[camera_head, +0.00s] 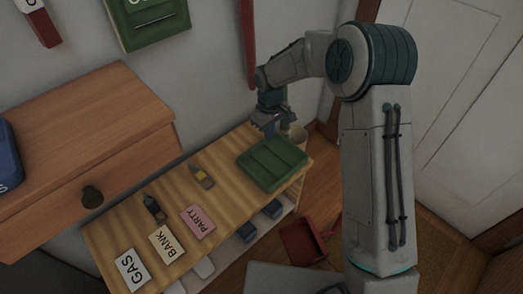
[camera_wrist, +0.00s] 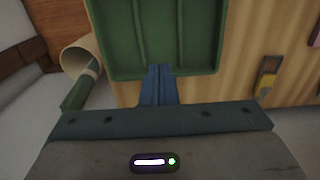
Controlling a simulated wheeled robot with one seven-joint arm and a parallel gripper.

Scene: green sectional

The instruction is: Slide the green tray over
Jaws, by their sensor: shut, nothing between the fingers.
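The green tray (camera_head: 272,163) lies on the wooden bench top (camera_head: 180,215), at its right end. It has raised ribs and a raised rim. It also shows at the top of the wrist view (camera_wrist: 165,35). My gripper (camera_head: 270,124) is shut and empty, at the wall-side edge of the tray. In the wrist view the closed blue fingertips (camera_wrist: 157,72) are at the tray's near edge. I cannot tell whether they touch it.
A beige cylinder (camera_head: 297,137) stands close to the tray's right. A yellow-marked tool (camera_head: 201,177), a dark bottle-like item (camera_head: 154,208), and labels PARTY (camera_head: 197,221), BANK (camera_head: 166,244) and GAS (camera_head: 132,270) lie to the left. A red bin (camera_head: 302,241) is on the floor.

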